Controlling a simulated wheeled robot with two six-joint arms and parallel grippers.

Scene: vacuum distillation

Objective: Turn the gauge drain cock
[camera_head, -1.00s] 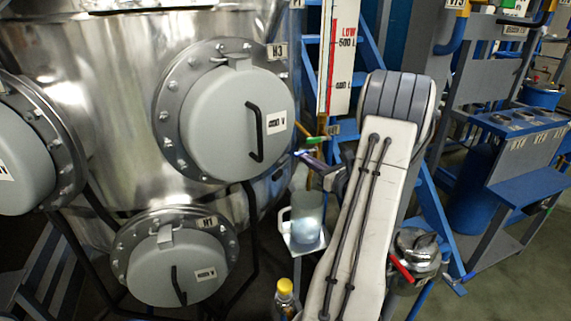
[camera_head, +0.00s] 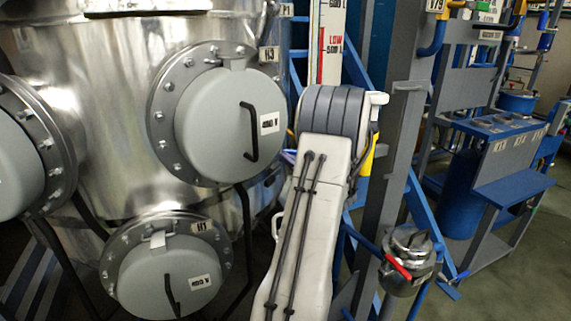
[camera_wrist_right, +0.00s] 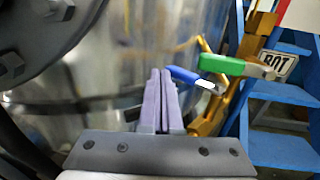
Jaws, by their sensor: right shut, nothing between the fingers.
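In the right wrist view, my right gripper (camera_wrist_right: 160,75) is shut and empty, its two purple fingers together and pointing toward the steel vessel. A blue lever (camera_wrist_right: 190,77) lies just right of the fingertips; whether they touch it I cannot tell. A green lever (camera_wrist_right: 232,66) sits to its right, beside a tag reading BOT (camera_wrist_right: 284,67). Both levers are by brass-coloured fittings (camera_wrist_right: 214,118); which one is the drain cock is not marked. In the head view, my right forearm hides the levers and most of the gripper. The gauge scale (camera_head: 331,50) shows above it. My left gripper is not in view.
The steel vessel (camera_head: 105,75) has grey round hatches with black handles, one (camera_head: 228,125) close left of my arm. Blue steps (camera_wrist_right: 282,150) stand to the right of the levers. A metal pot with a red lever (camera_head: 408,262) is right of my arm.

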